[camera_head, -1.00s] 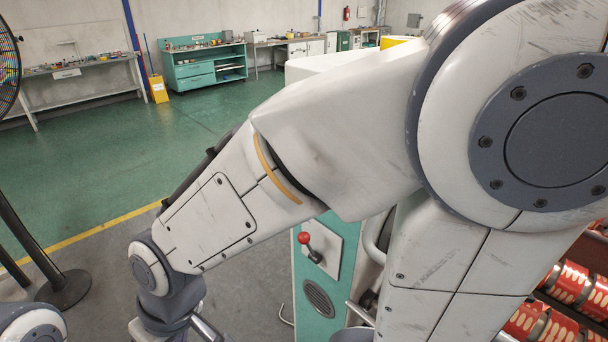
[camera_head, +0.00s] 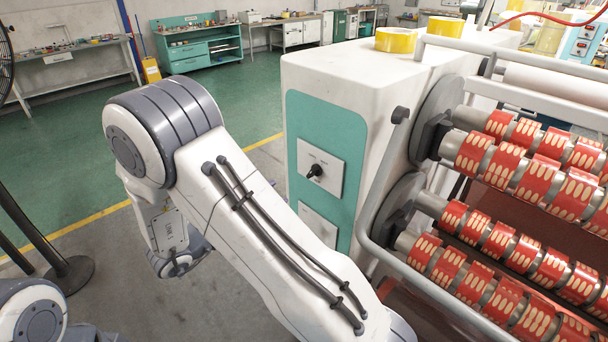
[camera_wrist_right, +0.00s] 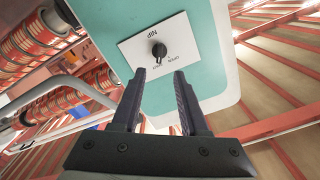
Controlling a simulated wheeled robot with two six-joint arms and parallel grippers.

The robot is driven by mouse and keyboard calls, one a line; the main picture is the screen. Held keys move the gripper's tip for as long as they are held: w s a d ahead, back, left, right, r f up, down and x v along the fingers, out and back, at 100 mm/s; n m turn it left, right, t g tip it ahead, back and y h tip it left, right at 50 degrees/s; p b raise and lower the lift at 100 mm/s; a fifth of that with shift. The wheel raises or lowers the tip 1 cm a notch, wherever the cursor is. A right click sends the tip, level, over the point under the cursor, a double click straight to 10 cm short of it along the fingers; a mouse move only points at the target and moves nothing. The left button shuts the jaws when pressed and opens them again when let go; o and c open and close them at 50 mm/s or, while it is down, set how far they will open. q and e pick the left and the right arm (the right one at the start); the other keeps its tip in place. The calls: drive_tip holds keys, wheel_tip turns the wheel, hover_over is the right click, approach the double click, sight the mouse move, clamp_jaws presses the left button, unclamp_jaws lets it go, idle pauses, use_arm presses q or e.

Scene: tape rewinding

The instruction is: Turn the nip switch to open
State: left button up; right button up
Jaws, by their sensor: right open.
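The nip switch (camera_head: 314,171) is a small black rotary knob on a white square plate, set in the teal panel (camera_head: 298,130) of the white machine housing. In the right wrist view the knob (camera_wrist_right: 159,50) sits on its plate (camera_wrist_right: 133,49) marked NIP. My right gripper (camera_wrist_right: 160,74) is open and empty. Its two dark fingers point toward the switch, with the knob beyond the gap between the tips and not touching them. In the head view its fingers are not clear beyond the folded forearm. My left gripper is out of view.
Rollers with red printed tape (camera_head: 473,155) lie right of the housing, behind a grey rail (camera_head: 440,286). Yellow tape rolls (camera_head: 396,40) stand on top. My right arm covers part of a lower white plate (camera_head: 318,224). Open floor (camera_head: 100,160) lies to the left.

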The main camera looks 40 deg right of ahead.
sight(309, 174)
drive_tip(key=d+p, duration=0.1)
drive_tip(key=d, duration=0.2)
drive_tip(key=d+p, duration=0.1)
drive_tip(key=d, duration=0.2)
drive_tip(key=d+p, duration=0.2)
drive_tip(key=d, duration=0.1)
drive_tip(key=shift+w+d+r, duration=0.15)
drive_tip(key=shift+w, duration=0.1)
drive_tip(key=shift+w+d, duration=0.1)
drive_tip(key=shift+d, duration=0.35)
clamp_jaws()
